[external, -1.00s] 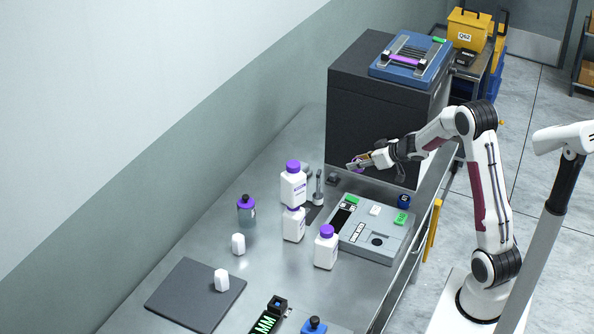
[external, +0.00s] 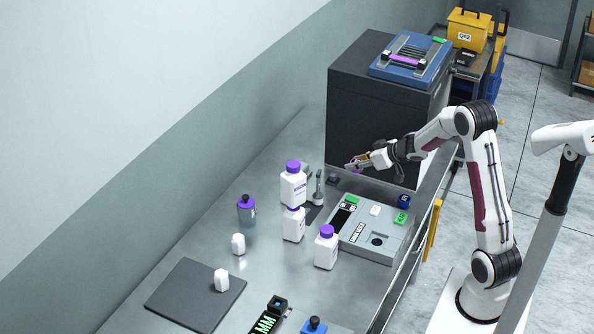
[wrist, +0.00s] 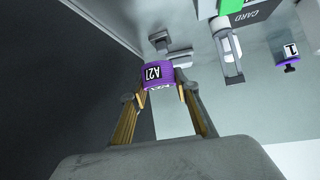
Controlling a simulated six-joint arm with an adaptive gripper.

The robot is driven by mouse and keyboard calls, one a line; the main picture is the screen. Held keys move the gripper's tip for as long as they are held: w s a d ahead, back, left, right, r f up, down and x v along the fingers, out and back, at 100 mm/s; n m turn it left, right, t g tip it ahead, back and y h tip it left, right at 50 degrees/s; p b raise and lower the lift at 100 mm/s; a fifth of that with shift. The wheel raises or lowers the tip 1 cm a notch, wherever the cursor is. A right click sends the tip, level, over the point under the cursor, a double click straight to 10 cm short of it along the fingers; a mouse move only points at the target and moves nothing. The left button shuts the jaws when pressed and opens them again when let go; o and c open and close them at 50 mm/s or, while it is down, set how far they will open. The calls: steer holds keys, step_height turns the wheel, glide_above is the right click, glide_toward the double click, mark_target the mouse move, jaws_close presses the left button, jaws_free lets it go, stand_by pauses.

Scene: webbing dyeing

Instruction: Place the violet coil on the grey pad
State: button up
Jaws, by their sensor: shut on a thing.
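The violet coil (wrist: 158,74) is a short purple roll with a white label reading A27. It sits between both fingertips of my gripper (wrist: 156,88) in the wrist view. In the external view my gripper (external: 362,162) holds the violet coil (external: 351,165) in the air in front of the dark cabinet, above the bench. The grey pad (external: 190,299) is a flat dark square at the front left of the bench, well away from my gripper.
White bottles with violet caps (external: 293,186) stand between my gripper and the pad. A grey instrument (external: 371,229) lies below my arm. The dark cabinet (external: 375,120) is close behind my gripper.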

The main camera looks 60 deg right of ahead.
steer(key=shift+w+a+f, duration=0.1)
steer(key=shift+a+f, duration=0.15)
steer(key=shift+f, duration=0.05)
steer(key=shift+w+a+f, duration=0.25)
steer(key=shift+w+f, duration=0.15)
steer(key=shift+w, duration=0.35)
steer(key=w+a+r+n+y, duration=0.2)
steer(key=w+r, duration=0.1)
steer(key=w, duration=0.6)
steer(key=w+a+r+n+y, duration=0.1)
steer(key=w+r, duration=0.3)
steer(key=w, duration=0.6)
steer(key=shift+a+n+y, duration=0.4)
steer(key=shift+n+y, duration=0.3)
steer(key=shift+n, duration=0.2)
steer(key=shift+a+f, duration=0.1)
steer(key=shift+f, duration=3.15)
